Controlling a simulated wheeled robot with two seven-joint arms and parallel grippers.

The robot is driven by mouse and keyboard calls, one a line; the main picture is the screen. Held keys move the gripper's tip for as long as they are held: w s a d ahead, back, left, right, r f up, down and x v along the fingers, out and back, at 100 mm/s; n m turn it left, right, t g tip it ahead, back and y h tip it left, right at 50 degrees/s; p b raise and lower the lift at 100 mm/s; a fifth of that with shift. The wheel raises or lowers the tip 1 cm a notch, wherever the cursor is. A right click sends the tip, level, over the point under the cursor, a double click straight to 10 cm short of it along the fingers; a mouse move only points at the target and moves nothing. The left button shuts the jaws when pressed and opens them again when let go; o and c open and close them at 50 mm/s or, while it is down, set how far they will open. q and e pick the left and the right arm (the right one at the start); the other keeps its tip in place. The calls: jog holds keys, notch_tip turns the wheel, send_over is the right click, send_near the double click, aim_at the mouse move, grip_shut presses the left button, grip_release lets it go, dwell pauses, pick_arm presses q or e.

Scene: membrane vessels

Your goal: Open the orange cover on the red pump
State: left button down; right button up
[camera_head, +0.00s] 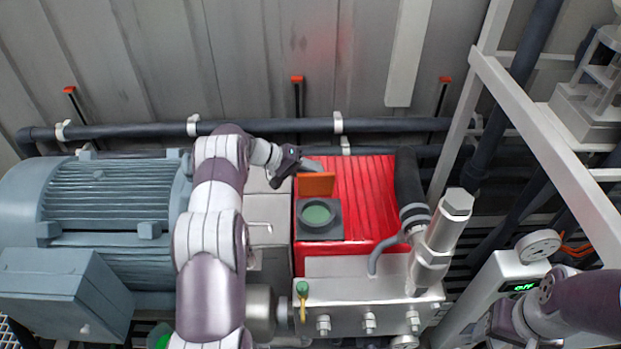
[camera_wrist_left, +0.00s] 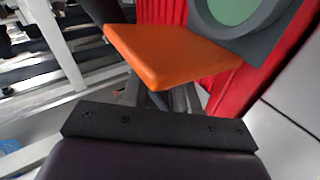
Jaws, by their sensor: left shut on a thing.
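The red pump (camera_head: 368,205) stands in the middle of the head view. On its top is a dark grey square frame (camera_head: 335,231) around a round green window (camera_head: 316,214). The orange cover (camera_head: 316,186) stands raised at the frame's far edge, so the window is uncovered. It also shows large in the left wrist view (camera_wrist_left: 172,52). My left gripper (camera_head: 306,165) reaches over from the left and is shut on the orange cover; its fingertips are mostly hidden behind the cover. My right arm is at the lower right; its gripper's fingers cannot be made out.
A grey-blue motor (camera_head: 110,205) lies left of the pump. A dark horizontal pipe (camera_head: 260,127) runs behind, along the grey wall. A dark hose and a silver cylinder (camera_head: 440,235) stand at the pump's right. A white frame (camera_head: 545,130) rises farther right.

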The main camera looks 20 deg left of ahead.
pick_arm(q)
jog(key=shift+w+a+f+n+g+b, duration=0.25)
jog(key=shift+w+n+g+b, duration=0.2)
jog(key=shift+b, duration=0.3)
jog(key=c, duration=0.8)
grip_release()
jog(key=shift+c, duration=0.2)
jog(key=shift+a+r, duration=0.1)
jog(key=b+v, duration=0.2)
jog(key=v, duration=1)
jog(key=shift+a+b, duration=0.3)
jog(key=shift+b, duration=0.1)
